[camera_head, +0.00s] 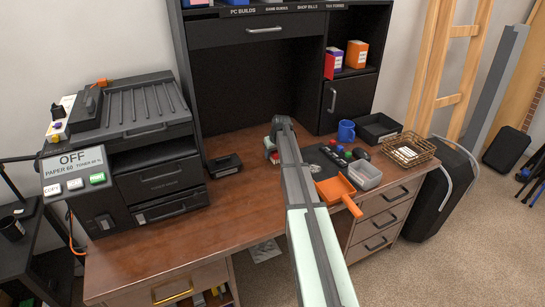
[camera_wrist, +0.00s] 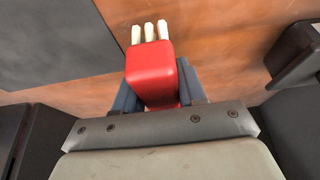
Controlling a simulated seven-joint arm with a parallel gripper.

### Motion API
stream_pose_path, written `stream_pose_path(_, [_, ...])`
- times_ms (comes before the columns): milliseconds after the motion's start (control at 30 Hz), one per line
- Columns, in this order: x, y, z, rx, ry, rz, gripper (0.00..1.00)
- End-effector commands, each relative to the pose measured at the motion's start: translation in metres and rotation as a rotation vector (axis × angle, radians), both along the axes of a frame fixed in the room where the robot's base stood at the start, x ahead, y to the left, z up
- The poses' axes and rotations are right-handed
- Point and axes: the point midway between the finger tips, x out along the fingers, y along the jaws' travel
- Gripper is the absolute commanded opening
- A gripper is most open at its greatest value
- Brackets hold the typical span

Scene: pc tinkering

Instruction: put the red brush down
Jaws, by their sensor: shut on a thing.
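The red brush (camera_wrist: 152,72) is held between the two dark blue fingers of my gripper (camera_wrist: 160,90) in the wrist view. Its white bristle tufts (camera_wrist: 149,32) point toward the top of that view, over brown wood. My gripper is shut on the red body. In the head view my arm reaches over the desk, with its end (camera_head: 280,128) near the middle back. Little of the brush shows there, and my arm hides much of the area below. I cannot tell whether the brush touches the desk (camera_head: 235,205).
A black box (camera_head: 224,166) lies left of my arm, with a printer (camera_head: 150,180) beyond it. To the right are an orange dustpan-like tray (camera_head: 335,189), a clear container (camera_head: 365,176), a blue mug (camera_head: 346,131), a black tray (camera_head: 377,128) and a wire basket (camera_head: 409,150). The desk's left-front surface is clear.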

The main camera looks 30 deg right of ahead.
Motion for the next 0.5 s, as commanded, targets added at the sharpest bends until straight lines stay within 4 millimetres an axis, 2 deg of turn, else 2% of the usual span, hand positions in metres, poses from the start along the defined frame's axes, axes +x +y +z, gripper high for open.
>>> stream_pose_path(133, [0.0, 0.0, -0.017, 0.0, 0.0, 0.0, 0.16])
stream_pose_path(500, [0.0, 0.0, -0.02, 0.0, 0.0, 0.0, 0.16])
